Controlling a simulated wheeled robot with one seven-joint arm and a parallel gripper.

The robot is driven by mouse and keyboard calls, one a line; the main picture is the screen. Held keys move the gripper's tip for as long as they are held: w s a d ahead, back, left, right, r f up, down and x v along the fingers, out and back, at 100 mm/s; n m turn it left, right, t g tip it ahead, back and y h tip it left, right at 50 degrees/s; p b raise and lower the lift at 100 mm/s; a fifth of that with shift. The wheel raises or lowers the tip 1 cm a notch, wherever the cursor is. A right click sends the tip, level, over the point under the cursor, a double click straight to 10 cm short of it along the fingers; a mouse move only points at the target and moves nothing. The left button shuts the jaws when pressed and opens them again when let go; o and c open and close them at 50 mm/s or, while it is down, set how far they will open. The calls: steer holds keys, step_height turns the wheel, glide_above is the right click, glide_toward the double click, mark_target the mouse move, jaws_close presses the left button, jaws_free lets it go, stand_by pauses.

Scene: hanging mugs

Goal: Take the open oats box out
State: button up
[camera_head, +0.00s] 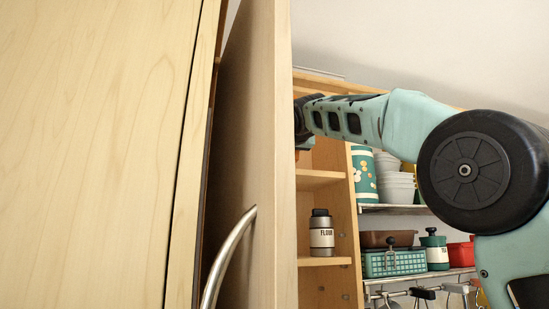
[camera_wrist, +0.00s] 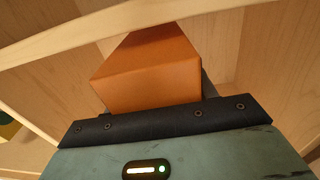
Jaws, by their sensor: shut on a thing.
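An orange box (camera_wrist: 150,75) fills the middle of the wrist view, right in front of my gripper (camera_wrist: 155,105). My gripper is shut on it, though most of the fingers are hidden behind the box. I take it for the oats box, but no label shows and I cannot tell whether its top is open. In the head view, only a sliver of orange (camera_head: 306,144) shows below my wrist, beside the cabinet door's edge.
An open wooden cabinet door (camera_head: 262,130) with a metal handle (camera_head: 226,255) stands at centre left. A flour jar (camera_head: 321,233) stands on a lower shelf. To the right are a green patterned canister (camera_head: 364,174), stacked white bowls (camera_head: 394,180) and a teal basket (camera_head: 394,263). Pale wooden boards surround the box closely.

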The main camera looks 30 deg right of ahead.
steer(key=b+v, duration=0.9)
steer(key=v, duration=0.5)
steer(key=shift+s+d, duration=0.25)
steer(key=shift+d, duration=0.15)
stand_by(1.7)
